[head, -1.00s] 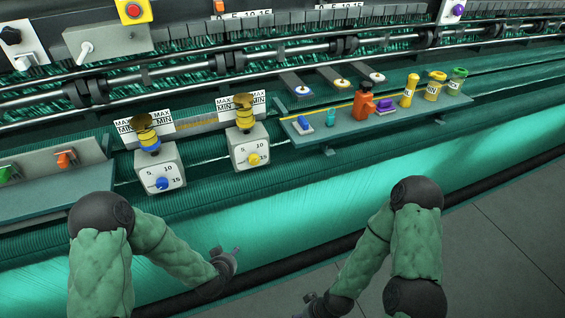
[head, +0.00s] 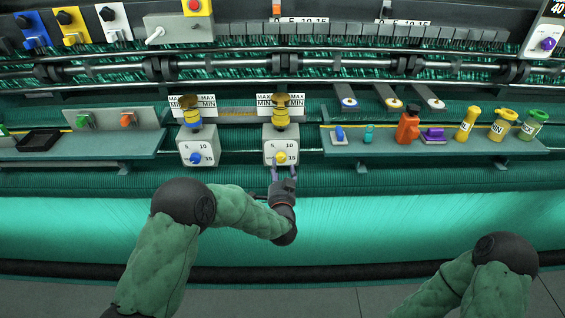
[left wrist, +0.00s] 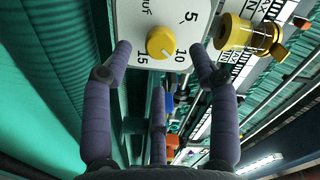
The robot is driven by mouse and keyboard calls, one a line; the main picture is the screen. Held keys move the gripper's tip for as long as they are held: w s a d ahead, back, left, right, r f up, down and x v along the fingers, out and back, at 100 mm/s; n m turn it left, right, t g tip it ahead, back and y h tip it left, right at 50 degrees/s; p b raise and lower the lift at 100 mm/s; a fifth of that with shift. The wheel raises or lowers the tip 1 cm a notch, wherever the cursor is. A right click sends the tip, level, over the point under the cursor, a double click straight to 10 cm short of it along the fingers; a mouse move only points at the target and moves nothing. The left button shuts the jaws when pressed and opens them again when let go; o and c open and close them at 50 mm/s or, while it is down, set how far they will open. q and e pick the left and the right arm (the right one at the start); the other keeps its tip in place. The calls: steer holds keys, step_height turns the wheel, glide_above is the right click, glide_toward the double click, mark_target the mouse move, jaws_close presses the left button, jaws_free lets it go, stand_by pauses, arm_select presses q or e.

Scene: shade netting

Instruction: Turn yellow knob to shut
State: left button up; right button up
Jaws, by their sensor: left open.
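The yellow knob (head: 281,158) sits on the front of a white dial box (head: 270,146) marked 5, 10 and 15. In the left wrist view the knob (left wrist: 156,46) is at the top centre, near the 10 and 15 marks; part of the dial is cut off by the frame edge. My left gripper (head: 283,173) is open just below and in front of the knob. In the left wrist view its fingers (left wrist: 161,50) stand apart on either side of the knob, with no clear contact. My right gripper is out of view; only my right arm shows.
A similar box with a blue knob (head: 195,159) stands to the left. A shelf (head: 375,148) at right carries bottles and small items. Another shelf (head: 90,149) is at left. Teal netting (head: 350,225) spreads below.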

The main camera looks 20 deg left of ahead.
mark_target(281, 160)
arm_select(q)
steer(key=shift+b+x, duration=0.3)
steer(key=shift+x, duration=2.45)
steer(key=c, duration=1.2)
